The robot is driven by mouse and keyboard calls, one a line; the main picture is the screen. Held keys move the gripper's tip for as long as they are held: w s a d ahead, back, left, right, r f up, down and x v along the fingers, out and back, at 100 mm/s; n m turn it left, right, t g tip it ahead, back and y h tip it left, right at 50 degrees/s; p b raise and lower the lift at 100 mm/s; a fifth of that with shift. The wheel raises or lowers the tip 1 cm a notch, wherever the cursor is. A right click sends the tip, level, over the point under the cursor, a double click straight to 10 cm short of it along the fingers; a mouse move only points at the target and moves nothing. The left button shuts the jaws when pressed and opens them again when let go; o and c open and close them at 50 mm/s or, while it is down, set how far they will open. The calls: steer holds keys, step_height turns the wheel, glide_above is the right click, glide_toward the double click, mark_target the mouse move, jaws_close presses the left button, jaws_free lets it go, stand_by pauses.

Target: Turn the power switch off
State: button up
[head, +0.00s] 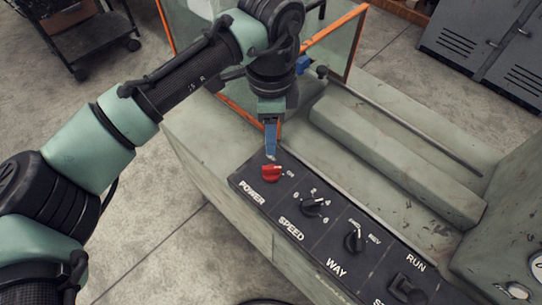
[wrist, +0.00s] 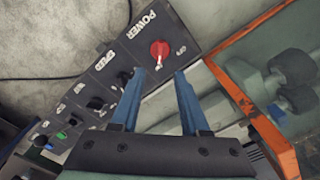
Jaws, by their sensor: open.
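My gripper (head: 271,153) is just beyond the knob in the head view, blue fingers pointing down. In the wrist view my gripper (wrist: 159,73) is open, its two fingertips apart with nothing between them, and the knob appears just past the gap. I cannot tell whether a finger touches the knob.
The panel also carries a black SPEED knob (head: 313,206), a black WAY knob (head: 354,239) and a RUN control (head: 406,286). An orange-framed clear guard (wrist: 240,92) stands close to my gripper. A long metal rod (head: 405,123) lies along the machine top.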

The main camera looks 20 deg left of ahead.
mark_target(271, 167)
step_height(271, 167, down, 11)
steer(key=shift+d+f, duration=0.1)
steer(key=shift+f, duration=0.05)
steer(key=shift+c, duration=0.3)
jaws_close()
